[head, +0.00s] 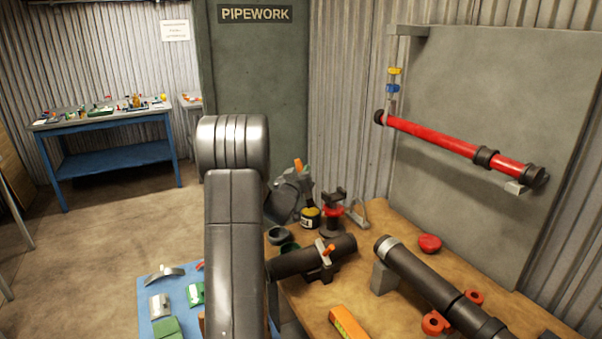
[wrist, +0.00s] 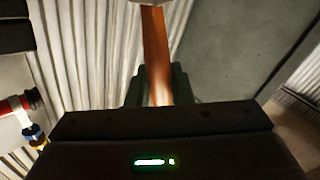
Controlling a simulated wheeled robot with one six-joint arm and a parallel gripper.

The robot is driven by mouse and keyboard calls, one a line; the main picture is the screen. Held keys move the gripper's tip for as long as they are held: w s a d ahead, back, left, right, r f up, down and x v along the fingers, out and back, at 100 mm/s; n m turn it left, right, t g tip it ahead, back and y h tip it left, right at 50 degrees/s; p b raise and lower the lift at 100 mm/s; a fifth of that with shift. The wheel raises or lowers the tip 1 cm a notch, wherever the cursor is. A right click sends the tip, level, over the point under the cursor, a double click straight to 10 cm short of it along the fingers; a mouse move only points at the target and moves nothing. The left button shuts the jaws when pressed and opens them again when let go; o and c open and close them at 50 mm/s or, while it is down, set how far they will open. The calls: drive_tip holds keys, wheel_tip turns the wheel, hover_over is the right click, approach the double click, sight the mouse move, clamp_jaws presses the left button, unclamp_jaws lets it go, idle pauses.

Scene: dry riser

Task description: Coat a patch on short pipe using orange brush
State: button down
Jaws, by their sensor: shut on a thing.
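In the wrist view my gripper (wrist: 158,75) is shut on the orange brush (wrist: 156,45), whose orange-brown handle stands between the dark fingers. Its bristles cannot be made out there. In the head view my arm hides most of the gripper; an orange piece (head: 298,164) shows above grey shapes beside the arm, and I cannot tell if it is the brush. The short pipe (head: 290,263), dark grey, lies on a stand on the wooden bench, with an orange-handled clamp (head: 328,250) around it. My arm covers its left end. No coated patch can be made out.
A yellow-black tin (head: 310,217), dark bowls (head: 279,236) and a red-black tool (head: 333,211) stand behind the short pipe. A longer dark pipe (head: 425,275) lies to its right. An orange box (head: 347,323) is in front. A red pipe (head: 435,137) hangs on the panel.

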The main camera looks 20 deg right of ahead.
drive_tip(key=shift+f+b, duration=0.5)
drive_tip(key=shift+f, duration=0.1)
idle(0.3)
idle(0.5)
drive_tip(key=shift+r+p, duration=2.3)
drive_tip(key=shift+r, duration=1.25)
